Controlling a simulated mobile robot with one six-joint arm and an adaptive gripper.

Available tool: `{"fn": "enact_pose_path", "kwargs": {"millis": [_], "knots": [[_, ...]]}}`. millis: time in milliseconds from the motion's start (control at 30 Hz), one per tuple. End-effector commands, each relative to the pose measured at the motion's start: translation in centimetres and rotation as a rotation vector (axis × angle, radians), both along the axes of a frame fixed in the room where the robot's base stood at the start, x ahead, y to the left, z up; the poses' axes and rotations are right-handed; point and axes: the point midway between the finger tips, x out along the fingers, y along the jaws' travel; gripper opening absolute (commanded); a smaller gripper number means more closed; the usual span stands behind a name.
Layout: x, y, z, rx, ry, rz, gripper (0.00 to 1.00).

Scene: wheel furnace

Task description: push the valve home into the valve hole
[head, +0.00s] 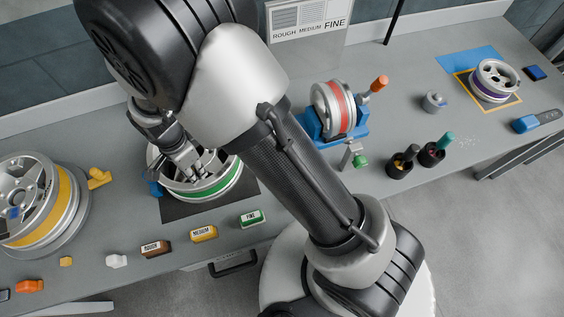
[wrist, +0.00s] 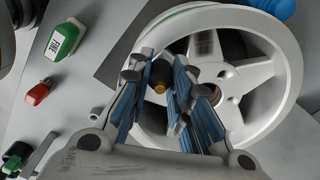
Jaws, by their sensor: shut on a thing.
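The silver wheel with a green band (head: 216,190) lies flat on a dark mat, its open side up. It fills the right of the wrist view (wrist: 285,80), where its spokes and hub show. My gripper (head: 188,160) reaches down inside the rim from the upper left. In the wrist view my gripper (wrist: 160,72) is shut on the valve (wrist: 160,86), a small dark piece with a brass-coloured end, near the rim's inner edge. The valve is hidden in the head view. The valve hole is not clearly visible, and I cannot tell how deep the valve sits.
A yellow-banded wheel (head: 50,225) stands left, beside a yellow fitting (head: 98,178). Rough (head: 155,249), medium (head: 203,233) and fine (head: 251,218) blocks line the front edge. A red-banded wheel (head: 338,108) sits in a blue stand behind my arm.

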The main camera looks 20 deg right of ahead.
Motion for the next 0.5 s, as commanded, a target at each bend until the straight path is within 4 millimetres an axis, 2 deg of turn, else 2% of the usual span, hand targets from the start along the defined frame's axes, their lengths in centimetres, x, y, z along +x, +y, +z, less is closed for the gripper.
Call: {"fn": "enact_pose_path", "kwargs": {"millis": [333, 367, 500], "knots": [[-0.04, -0.02, -0.88, 0.0, 0.001, 0.0, 0.0], [-0.04, -0.02, -0.8, 0.0, 0.001, 0.0, 0.21], [-0.03, -0.02, -0.74, 0.0, 0.001, 0.0, 0.3]]}}
